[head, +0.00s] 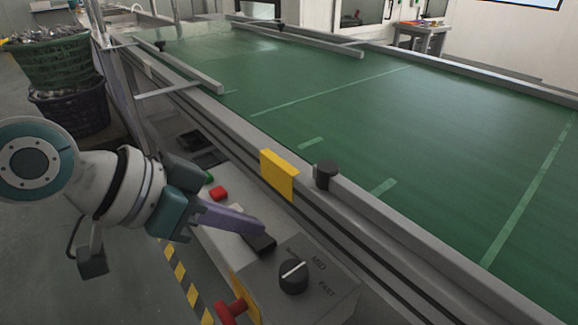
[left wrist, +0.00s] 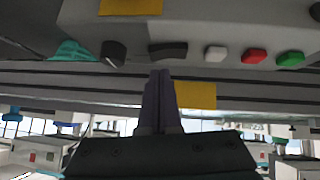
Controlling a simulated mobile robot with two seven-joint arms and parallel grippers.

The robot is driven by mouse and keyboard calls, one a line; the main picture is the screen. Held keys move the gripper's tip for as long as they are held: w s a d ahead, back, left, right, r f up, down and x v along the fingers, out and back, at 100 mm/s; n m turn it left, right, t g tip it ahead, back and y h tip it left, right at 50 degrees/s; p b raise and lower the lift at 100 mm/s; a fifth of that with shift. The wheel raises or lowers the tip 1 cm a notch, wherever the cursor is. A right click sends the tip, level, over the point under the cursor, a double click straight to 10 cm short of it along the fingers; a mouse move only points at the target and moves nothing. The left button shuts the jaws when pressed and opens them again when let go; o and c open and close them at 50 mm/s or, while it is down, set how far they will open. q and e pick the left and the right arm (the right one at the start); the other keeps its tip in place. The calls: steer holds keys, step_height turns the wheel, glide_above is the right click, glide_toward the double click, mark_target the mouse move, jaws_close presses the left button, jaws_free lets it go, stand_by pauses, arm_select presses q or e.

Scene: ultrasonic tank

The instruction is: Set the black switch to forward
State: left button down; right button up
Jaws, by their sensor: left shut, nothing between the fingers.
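The black switch (head: 262,243) is a dark rocker on the sloped grey control box, between the buttons and the round speed knob (head: 293,277). It also shows in the left wrist view (left wrist: 168,50). My left gripper (head: 262,228) is shut and empty, with its purple fingers reaching to the switch and partly covering it in the head view. In the left wrist view the fingertips (left wrist: 160,72) are right beside the switch; I cannot tell whether they touch it. The switch's setting and markings cannot be read. My right gripper is not seen.
Red (head: 219,193) and green (head: 209,178) buttons lie farther along the panel; a white button (left wrist: 215,54) shows in the wrist view. A red mushroom button (head: 230,310) sticks out at the box's front. The conveyor's rail and yellow plate (head: 278,175) stand close behind.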

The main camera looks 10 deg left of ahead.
arm_select(q)
steer(key=shift+s+d+f, duration=0.1)
steer(key=shift+f, duration=0.65)
